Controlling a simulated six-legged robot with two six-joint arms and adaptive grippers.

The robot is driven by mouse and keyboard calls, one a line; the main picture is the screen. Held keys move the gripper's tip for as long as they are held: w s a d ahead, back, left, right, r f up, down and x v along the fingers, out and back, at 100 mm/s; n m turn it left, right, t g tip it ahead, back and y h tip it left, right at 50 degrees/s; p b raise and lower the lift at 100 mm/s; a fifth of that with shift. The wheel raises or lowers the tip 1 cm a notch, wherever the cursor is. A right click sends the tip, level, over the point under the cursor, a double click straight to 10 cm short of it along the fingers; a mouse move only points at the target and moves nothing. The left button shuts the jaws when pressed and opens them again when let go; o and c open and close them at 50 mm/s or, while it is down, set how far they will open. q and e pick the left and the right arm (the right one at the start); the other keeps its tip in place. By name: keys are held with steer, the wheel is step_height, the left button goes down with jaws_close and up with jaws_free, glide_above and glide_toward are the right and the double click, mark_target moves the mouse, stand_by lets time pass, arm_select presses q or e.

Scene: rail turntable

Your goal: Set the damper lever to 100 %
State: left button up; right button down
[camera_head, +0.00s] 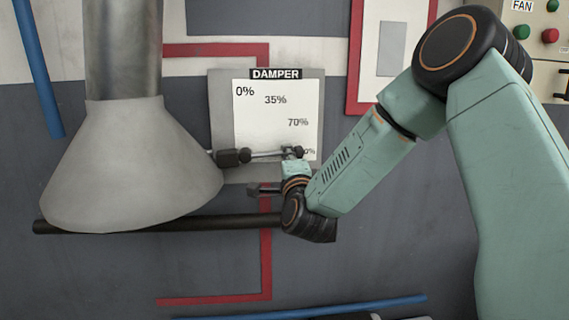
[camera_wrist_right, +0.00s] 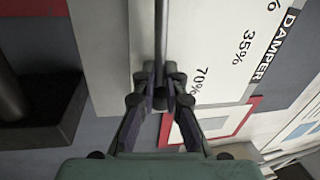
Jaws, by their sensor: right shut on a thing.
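The damper lever (camera_head: 265,154) is a thin grey bar on the white DAMPER scale plate (camera_head: 262,125). It runs from a dark hub (camera_head: 235,157) at the left almost level to the right, toward the lowest mark. That mark is partly hidden behind my gripper; only its end, "0%", shows. My right gripper (camera_head: 292,152) is shut on the lever near its right end. In the right wrist view the fingers (camera_wrist_right: 160,88) close around the grey bar (camera_wrist_right: 160,40), with the 70% mark beside them. My left gripper is not in view.
A grey hood (camera_head: 130,170) with a metal duct (camera_head: 122,50) stands close at the left. A dark horizontal bar (camera_head: 200,223) runs below the plate. Red wall pipes or stripes (camera_head: 265,260) and a FAN button panel (camera_head: 540,50) are also in view.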

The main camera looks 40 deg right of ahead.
steer(key=shift+s+d+f+m+h+b, duration=0.15)
steer(key=shift+d+f+m+h+b, duration=0.2)
steer(key=shift+m+b, duration=0.3)
steer(key=c, duration=1.5)
jaws_free()
steer(key=o, duration=0.4)
steer(key=shift+s+d, duration=0.3)
steer(key=shift+s, duration=0.15)
steer(key=v, duration=0.8)
steer(key=a+v, duration=0.1)
steer(key=v, duration=0.2)
steer(key=shift+a, duration=0.15)
steer(key=shift+s, duration=0.1)
